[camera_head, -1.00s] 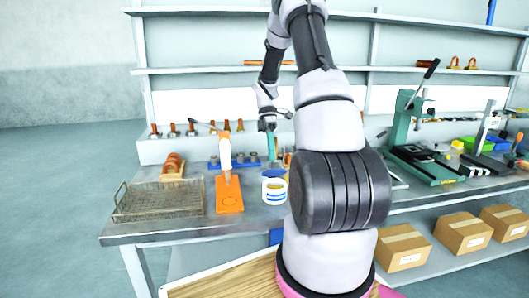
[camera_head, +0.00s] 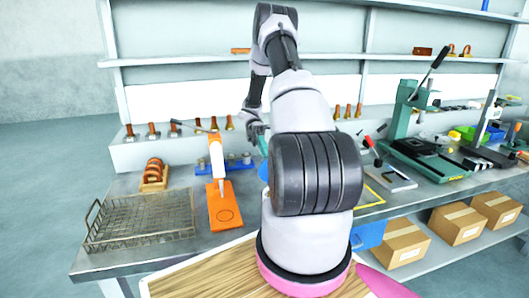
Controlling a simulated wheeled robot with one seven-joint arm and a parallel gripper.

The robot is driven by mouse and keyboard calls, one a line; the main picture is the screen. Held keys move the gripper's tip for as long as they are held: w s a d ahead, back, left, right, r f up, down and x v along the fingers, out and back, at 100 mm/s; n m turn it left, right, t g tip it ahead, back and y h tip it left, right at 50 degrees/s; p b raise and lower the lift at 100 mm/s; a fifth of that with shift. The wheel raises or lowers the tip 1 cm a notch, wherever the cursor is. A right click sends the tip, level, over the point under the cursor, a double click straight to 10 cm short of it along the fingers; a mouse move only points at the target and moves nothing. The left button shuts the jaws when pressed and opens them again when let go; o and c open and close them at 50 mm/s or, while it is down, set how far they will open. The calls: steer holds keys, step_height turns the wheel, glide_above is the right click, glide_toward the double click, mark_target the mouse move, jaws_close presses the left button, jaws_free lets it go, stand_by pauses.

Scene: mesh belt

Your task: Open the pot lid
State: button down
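No pot lid can be made out. A sliver of blue (camera_head: 263,171) shows at the left edge of my arm, where a white and blue striped round container stood in view earlier; my arm hides the rest. My gripper (camera_head: 255,130) is small and partly hidden behind my arm, above the back part of the workbench. A teal piece shows just under it, and I cannot tell what it belongs to. The fingers are too small and covered to show whether they are open or shut.
A wire mesh basket (camera_head: 138,222) sits at the bench's left end. An orange stand (camera_head: 224,207) is between it and my arm. A ring rack (camera_head: 154,176) stands behind the basket. A green press (camera_head: 408,130) is at right. Cardboard boxes (camera_head: 400,246) lie on the lower shelf.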

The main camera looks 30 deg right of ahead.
steer(key=shift+w+f, duration=0.15)
stand_by(0.4)
steer(key=c, duration=1)
jaws_free()
steer(key=shift+o, duration=0.2)
steer(key=v, duration=0.7)
steer(key=shift+w, duration=0.25)
steer(key=shift+d+f, duration=0.15)
